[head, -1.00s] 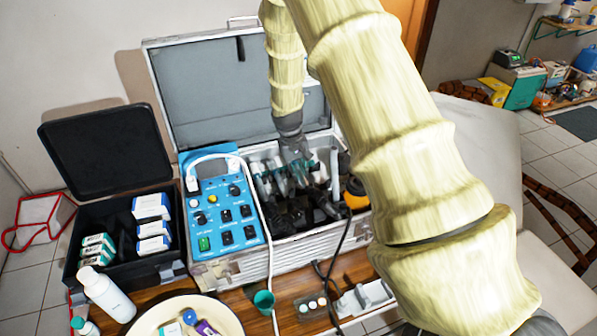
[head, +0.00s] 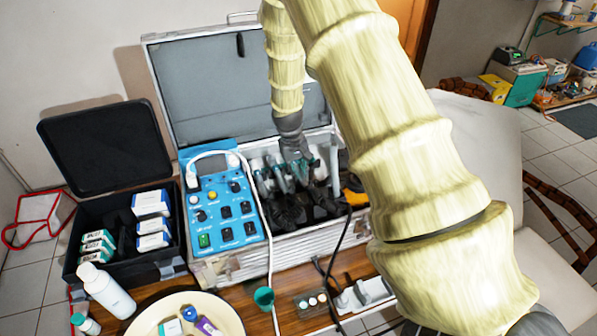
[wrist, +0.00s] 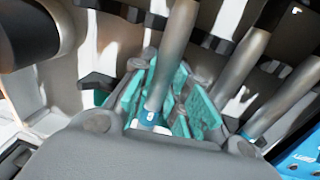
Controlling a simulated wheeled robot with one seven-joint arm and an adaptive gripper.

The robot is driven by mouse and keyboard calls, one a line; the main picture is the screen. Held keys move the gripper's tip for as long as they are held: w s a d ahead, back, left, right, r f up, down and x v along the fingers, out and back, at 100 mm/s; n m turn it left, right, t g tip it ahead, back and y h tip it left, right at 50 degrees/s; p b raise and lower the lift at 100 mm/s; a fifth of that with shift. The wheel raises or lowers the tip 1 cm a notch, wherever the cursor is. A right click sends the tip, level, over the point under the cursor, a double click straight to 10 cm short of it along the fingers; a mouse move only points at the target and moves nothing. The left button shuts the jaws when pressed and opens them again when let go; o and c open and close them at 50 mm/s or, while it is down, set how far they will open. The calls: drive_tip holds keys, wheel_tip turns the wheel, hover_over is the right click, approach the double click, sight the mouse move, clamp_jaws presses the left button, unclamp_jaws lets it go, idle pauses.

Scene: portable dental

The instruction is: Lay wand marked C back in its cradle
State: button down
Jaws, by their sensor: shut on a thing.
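My gripper (head: 296,168) reaches down into the open silver case (head: 225,272). In the wrist view its teal-padded fingers (wrist: 165,100) are shut around a grey metal wand (wrist: 172,55) with a blue and white band between the pads. The mark on its band is too small to read. Several similar wands (wrist: 245,70) lie beside it, across dark notched holders (wrist: 205,38). In the head view the held wand is hard to pick out among the others and my fingers. I cannot tell whether it touches its cradle.
A blue control panel (head: 222,212) stands left of the wands, with a white hose in front. A black cable (head: 345,235) hangs over the case front. A black box (head: 120,262), white bottle (head: 107,290), plate (head: 150,322) and green cup (head: 264,298) stand nearby.

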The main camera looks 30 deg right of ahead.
drive_tip(key=shift+f, duration=0.1)
drive_tip(key=c, duration=1.3)
unclamp_jaws()
wheel_tip(320, 180, up, 8)
drive_tip(key=a+p, duration=0.1)
drive_tip(key=p, duration=0.4)
drive_tip(key=shift+w, duration=0.15)
drive_tip(key=shift+a, duration=0.1)
idle(0.3)
